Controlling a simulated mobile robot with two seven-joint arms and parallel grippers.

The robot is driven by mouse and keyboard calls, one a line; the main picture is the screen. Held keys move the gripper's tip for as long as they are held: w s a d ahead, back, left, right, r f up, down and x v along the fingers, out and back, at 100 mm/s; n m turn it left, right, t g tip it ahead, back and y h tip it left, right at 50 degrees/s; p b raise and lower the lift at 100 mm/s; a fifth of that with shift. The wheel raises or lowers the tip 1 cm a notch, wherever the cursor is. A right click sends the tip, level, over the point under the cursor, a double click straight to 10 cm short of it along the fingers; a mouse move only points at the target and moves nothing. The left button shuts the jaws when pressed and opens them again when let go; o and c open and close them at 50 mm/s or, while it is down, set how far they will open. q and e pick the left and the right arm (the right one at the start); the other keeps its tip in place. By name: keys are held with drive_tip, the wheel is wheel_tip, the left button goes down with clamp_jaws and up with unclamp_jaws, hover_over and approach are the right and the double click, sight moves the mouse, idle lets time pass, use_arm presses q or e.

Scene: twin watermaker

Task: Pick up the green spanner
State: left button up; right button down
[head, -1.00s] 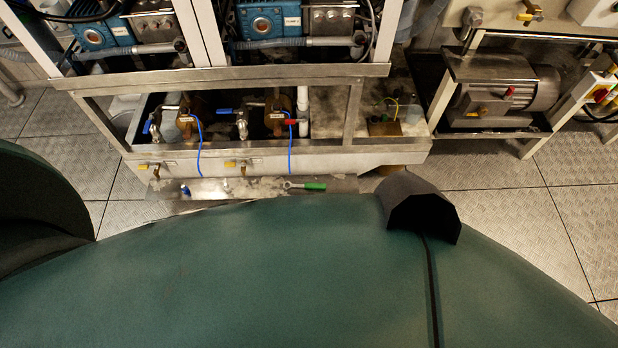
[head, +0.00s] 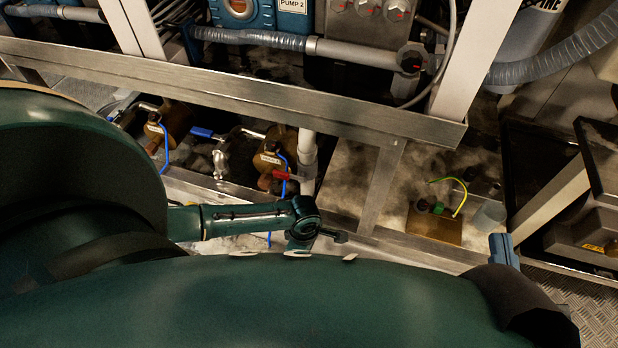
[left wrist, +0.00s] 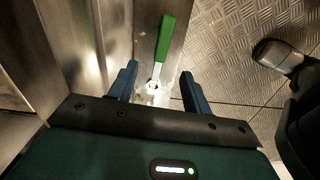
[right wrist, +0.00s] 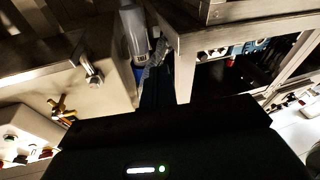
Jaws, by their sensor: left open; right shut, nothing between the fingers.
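The green spanner (left wrist: 165,40) lies on a narrow metal ledge in the left wrist view. Its green handle points away from my left gripper (left wrist: 160,80). Its bare metal end lies in line with the gap between the two blue fingers. The left gripper is open, and I see no finger touching the spanner. In the head view the spanner is hidden behind my own body and arm.
A metal frame rail (head: 240,90) runs across above the valves and pipes. A white pipe (head: 307,160) stands behind my arm. A brass block (head: 434,222) with a green-yellow wire sits to the right. Patterned floor (left wrist: 235,50) lies right of the ledge.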

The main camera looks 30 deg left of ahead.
use_arm(q)
wheel_tip(320, 180, down, 5)
drive_tip(key=b, duration=0.3)
drive_tip(key=shift+s+f, duration=0.1)
drive_tip(key=shift+f, duration=0.1)
wheel_tip(320, 180, down, 2)
drive_tip(key=shift+b, duration=0.65)
drive_tip(key=shift+f, duration=0.15)
drive_tip(key=shift+d+f+b, duration=0.1)
drive_tip(key=shift+f+b, duration=0.45)
drive_tip(key=shift+b, duration=0.05)
drive_tip(key=f+b, duration=0.3)
drive_tip(key=f, duration=0.1)
drive_tip(key=shift+s+d, duration=0.2)
drive_tip(key=shift+s, duration=0.05)
clamp_jaws()
use_arm(e)
wheel_tip(320, 180, up, 7)
drive_tip(key=n+t+y, duration=0.2)
drive_tip(key=n+y, duration=0.4)
drive_tip(key=y, duration=0.1)
drive_tip(key=shift+w+r+n+y, duration=0.2)
drive_tip(key=shift+n+y, duration=0.1)
drive_tip(key=shift+y, duration=0.1)
drive_tip(key=shift+d, duration=0.1)
